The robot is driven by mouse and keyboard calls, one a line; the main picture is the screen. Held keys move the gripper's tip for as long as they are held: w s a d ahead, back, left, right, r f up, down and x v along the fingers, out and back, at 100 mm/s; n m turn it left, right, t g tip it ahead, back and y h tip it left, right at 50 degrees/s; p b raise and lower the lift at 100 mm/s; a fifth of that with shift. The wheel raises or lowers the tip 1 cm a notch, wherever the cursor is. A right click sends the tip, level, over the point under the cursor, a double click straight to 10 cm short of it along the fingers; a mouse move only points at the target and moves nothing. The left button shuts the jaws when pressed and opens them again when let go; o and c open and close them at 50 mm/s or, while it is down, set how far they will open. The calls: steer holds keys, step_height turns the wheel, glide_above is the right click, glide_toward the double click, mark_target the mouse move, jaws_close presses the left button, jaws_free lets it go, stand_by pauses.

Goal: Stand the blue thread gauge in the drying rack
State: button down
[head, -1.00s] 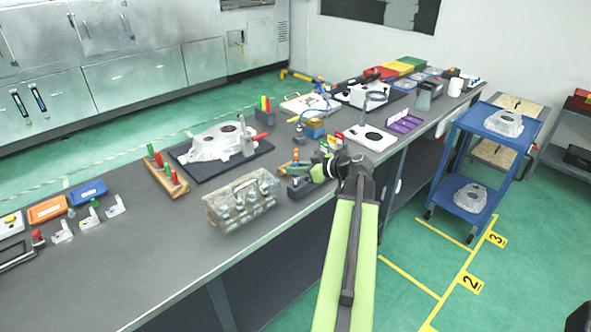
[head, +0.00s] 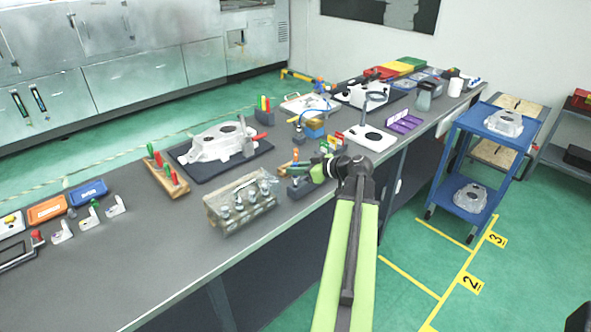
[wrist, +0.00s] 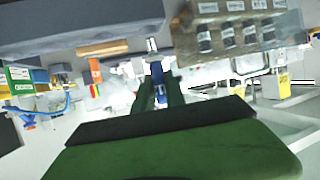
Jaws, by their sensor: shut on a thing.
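My gripper (head: 309,172) is low over the front part of the bench, beside a dark grey block (head: 297,190). In the wrist view my gripper (wrist: 158,80) is shut on a narrow blue piece, the blue thread gauge (wrist: 158,90), which shows between the fingers. The gauge's far end points at the grey block (wrist: 70,32), which fills the upper left of the wrist view. I cannot tell whether the gauge touches the block, or whether this block is the drying rack. In the head view the fingers mostly hide the gauge.
A clear case of metal parts (head: 240,203) stands close left of my gripper. A wooden holder with red and green handles (head: 168,175) and a casting on a dark mat (head: 215,145) lie further left. A white plate (head: 370,138) lies behind.

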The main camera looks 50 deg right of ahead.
mark_target(298, 178)
steer(key=shift+f, duration=0.15)
steer(key=shift+f+b, duration=0.3)
steer(key=shift+b, duration=0.15)
steer(key=shift+f+b, duration=1.45)
steer(key=shift+f, duration=0.05)
steer(key=c, duration=1.3)
jaws_free()
steer(key=shift+r, duration=0.1)
steer(key=p+v, duration=0.6)
steer(key=v, duration=1.1)
steer(key=shift+r+p, duration=0.15)
steer(key=shift+p, duration=0.2)
steer(key=shift+s, duration=0.15)
